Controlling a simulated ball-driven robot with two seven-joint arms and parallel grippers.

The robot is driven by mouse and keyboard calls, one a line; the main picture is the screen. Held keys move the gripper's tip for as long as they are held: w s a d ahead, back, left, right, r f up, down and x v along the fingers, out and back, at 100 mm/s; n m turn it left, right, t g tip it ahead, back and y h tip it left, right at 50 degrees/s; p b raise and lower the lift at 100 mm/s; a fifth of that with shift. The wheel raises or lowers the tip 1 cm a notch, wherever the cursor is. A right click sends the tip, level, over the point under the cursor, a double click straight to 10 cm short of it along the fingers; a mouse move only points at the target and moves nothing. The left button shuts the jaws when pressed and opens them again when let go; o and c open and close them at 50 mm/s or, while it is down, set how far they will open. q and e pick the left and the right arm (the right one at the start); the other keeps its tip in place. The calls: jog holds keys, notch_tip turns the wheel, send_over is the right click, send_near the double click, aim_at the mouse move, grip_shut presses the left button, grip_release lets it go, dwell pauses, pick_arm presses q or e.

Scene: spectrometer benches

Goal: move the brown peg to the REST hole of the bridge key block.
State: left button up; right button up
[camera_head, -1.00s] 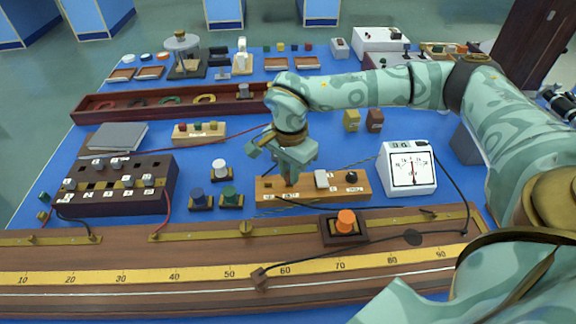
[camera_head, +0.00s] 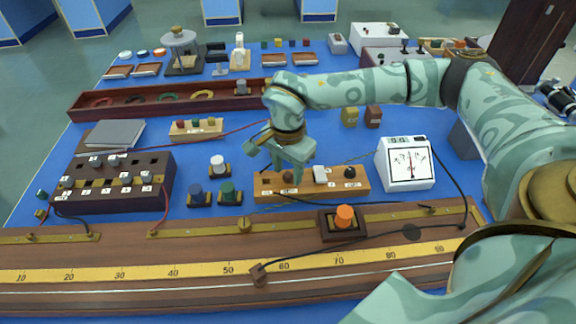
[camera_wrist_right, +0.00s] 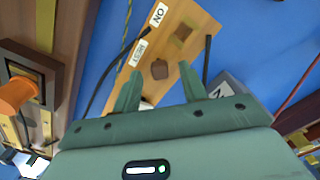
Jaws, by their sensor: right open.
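The bridge key block (camera_head: 330,188) is a light wooden bar with small white labels, near the middle of the bench. In the right wrist view the brown peg (camera_wrist_right: 160,68) stands on the block (camera_wrist_right: 195,55), beside the label that seems to read REST. A brass plate (camera_wrist_right: 182,34) by the ON label shows no peg. My right gripper (camera_head: 287,177) is over the left half of the block, pointing down. Its two fingers (camera_wrist_right: 158,86) are apart with nothing gripped, and the peg shows just past their tips. My left gripper is not in view.
A white meter (camera_head: 406,163) stands right of the block. The long scale board (camera_head: 180,262) with an orange-topped jockey (camera_head: 345,216) lies in front. Thin wires cross nearby.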

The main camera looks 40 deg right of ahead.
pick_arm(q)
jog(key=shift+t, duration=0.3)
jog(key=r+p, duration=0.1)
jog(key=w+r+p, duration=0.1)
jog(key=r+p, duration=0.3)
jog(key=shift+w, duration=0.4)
pick_arm(e)
notch_tip(320, 180, up, 16)
jog(key=shift+f, duration=0.15)
